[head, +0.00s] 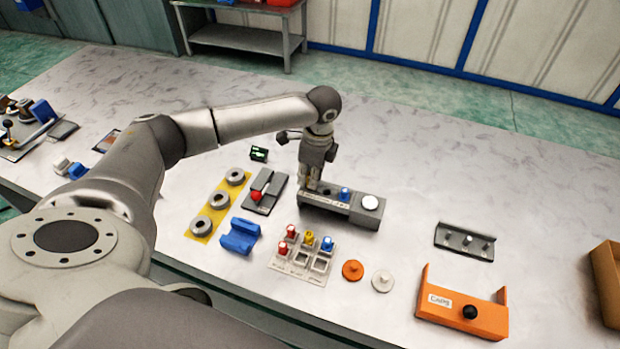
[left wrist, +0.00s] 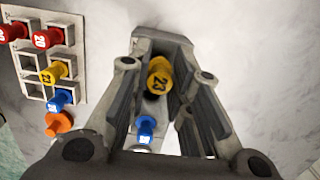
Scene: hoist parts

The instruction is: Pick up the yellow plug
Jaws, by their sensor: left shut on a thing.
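My left gripper (head: 311,186) points down over the far left end of the grey block (head: 325,205). In the left wrist view, a yellow plug (left wrist: 159,77) marked 23 is between its fingers, and the gripper is shut on it. The plug is at the block's end; I cannot tell whether it is still seated in its hole. In the head view the fingers hide it. A second yellow plug (head: 308,237) stands in the small white tray (head: 302,262). My right gripper is not in view.
A blue plug (head: 345,193) and a white disc (head: 370,203) sit on the grey block. The tray also holds red plugs (head: 291,231) and a blue plug (head: 327,243). An orange holder (head: 462,312) is at front right. The table behind the block is clear.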

